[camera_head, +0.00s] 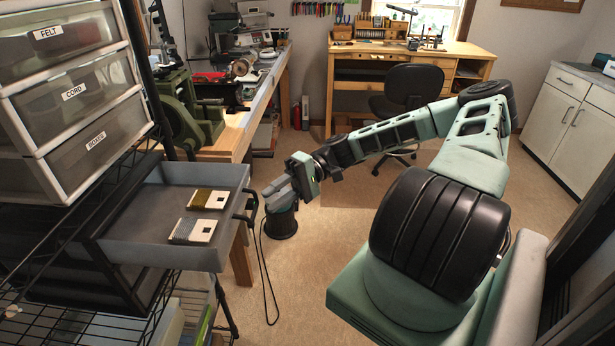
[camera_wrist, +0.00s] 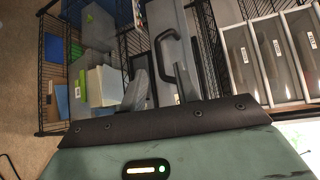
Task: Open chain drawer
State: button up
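A grey drawer (camera_head: 155,225) stands pulled out from the black wire rack at left in the head view. Its label is not readable, so I cannot tell whether it is the chain drawer. Two flat square pieces with dark centres, one gold (camera_head: 208,199) and one pale (camera_head: 194,230), lie inside. Its black handle (camera_head: 250,207) is on the front, and the handle also shows in the wrist view (camera_wrist: 172,66). My gripper (camera_head: 272,191) is just right of the handle, apparently apart from it. A grey finger shows in the wrist view; the finger gap is unclear.
A wooden bench (camera_head: 235,135) with tools is behind. A black chair (camera_head: 410,90) stands before the far desk (camera_head: 350,78). A white cabinet (camera_head: 566,115) is at right.

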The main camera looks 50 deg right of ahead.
jog(key=b+v, duration=0.3)
jog(key=v, duration=1)
jog(key=shift+s+d, duration=0.1)
